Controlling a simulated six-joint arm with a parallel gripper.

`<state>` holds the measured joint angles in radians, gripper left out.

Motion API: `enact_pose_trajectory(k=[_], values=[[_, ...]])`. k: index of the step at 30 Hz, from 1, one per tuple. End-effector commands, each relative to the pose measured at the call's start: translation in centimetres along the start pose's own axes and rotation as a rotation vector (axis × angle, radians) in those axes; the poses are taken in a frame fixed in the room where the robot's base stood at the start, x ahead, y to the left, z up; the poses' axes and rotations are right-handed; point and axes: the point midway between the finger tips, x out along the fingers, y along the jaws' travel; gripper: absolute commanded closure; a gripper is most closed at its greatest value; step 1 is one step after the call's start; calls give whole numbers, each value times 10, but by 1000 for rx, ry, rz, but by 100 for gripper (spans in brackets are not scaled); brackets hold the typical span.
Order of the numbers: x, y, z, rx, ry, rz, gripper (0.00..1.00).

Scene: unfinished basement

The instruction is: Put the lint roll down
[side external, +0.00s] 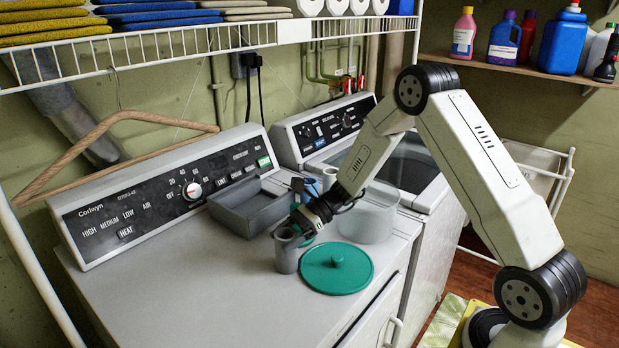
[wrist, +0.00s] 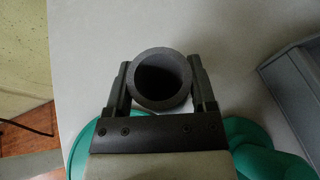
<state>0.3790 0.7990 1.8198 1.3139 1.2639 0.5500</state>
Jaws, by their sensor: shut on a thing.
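The lint roll (side external: 286,254) is a dark grey hollow tube, upright on or just above the white dryer top (side external: 190,290). I cannot tell whether its lower end touches. My gripper (side external: 297,230) is shut on it, reaching in from the upper right. In the wrist view the roll's open round end (wrist: 139,77) faces the camera, with a finger of my gripper (wrist: 162,88) against each side. The roll's lower part is hidden there.
A round green lid (side external: 345,275) lies just right of the roll. A clear tub (side external: 375,224) stands behind the lid. A grey tray (side external: 230,220) sits behind the roll, by the control panel (side external: 150,200). The dryer top's left and front are clear.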

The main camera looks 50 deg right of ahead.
Motion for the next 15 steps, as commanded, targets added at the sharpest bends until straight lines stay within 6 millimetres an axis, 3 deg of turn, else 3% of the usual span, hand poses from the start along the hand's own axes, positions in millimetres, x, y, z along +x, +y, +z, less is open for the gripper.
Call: enact_pose_trajectory(k=[8,15], values=[[-4,0,10,-1,0,-1,95],[-14,2,32,-1,0,-1,95]])
